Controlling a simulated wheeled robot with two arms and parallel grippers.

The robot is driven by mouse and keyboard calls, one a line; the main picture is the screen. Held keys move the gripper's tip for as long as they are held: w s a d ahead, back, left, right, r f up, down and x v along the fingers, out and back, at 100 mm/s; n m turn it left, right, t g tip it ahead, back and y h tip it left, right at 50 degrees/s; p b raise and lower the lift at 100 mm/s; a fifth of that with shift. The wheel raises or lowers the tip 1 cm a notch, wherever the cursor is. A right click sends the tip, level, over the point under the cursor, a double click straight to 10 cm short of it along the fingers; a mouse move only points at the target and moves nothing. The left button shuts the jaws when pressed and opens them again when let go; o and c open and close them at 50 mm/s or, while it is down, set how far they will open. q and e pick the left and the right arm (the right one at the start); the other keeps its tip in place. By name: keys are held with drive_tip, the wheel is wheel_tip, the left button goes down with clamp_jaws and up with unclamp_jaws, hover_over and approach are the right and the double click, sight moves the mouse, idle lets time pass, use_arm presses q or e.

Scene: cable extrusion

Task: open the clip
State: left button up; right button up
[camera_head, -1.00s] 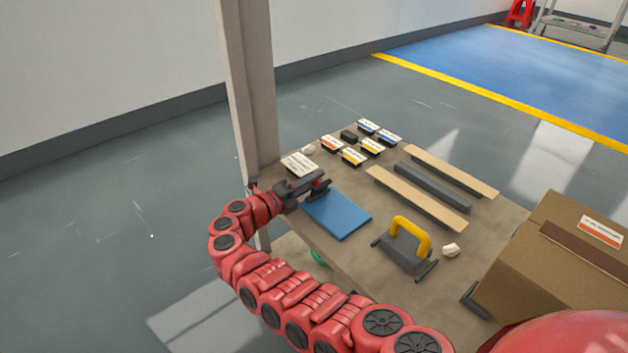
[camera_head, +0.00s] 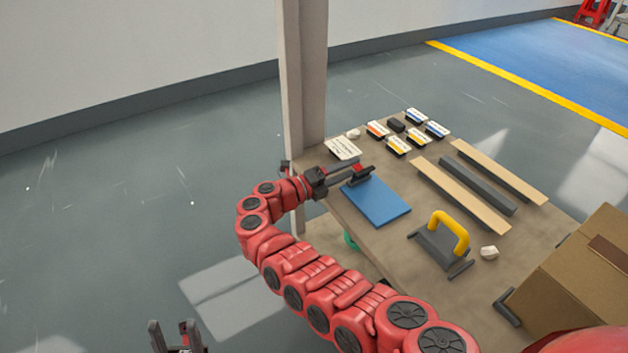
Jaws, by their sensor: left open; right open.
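My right gripper (camera_head: 350,174) is at the end of the red arm that comes in from the bottom right. It is open over the table's left edge, beside the blue plate (camera_head: 377,202). A small dark piece with red on it shows at its fingertips; I cannot tell whether it is the clip or part of the gripper. My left gripper (camera_head: 173,338) shows at the bottom left edge, open and empty, fingers pointing up, away from the table. No thing can be made out surely as the clip. A yellow handle (camera_head: 450,228) on a grey base stands on the table.
The table (camera_head: 375,245) holds several labelled small boxes (camera_head: 399,146) at the back, a white card (camera_head: 343,149) and wooden strips (camera_head: 460,194). A cardboard box (camera_head: 588,275) stands at the right. A post (camera_head: 303,80) rises at the table's left corner. Floor at left is clear.

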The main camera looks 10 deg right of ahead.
drive_tip(key=b+v, duration=0.1)
drive_tip(key=v, duration=1.3)
drive_tip(key=shift+a, duration=0.15)
drive_tip(key=shift+s, duration=0.1)
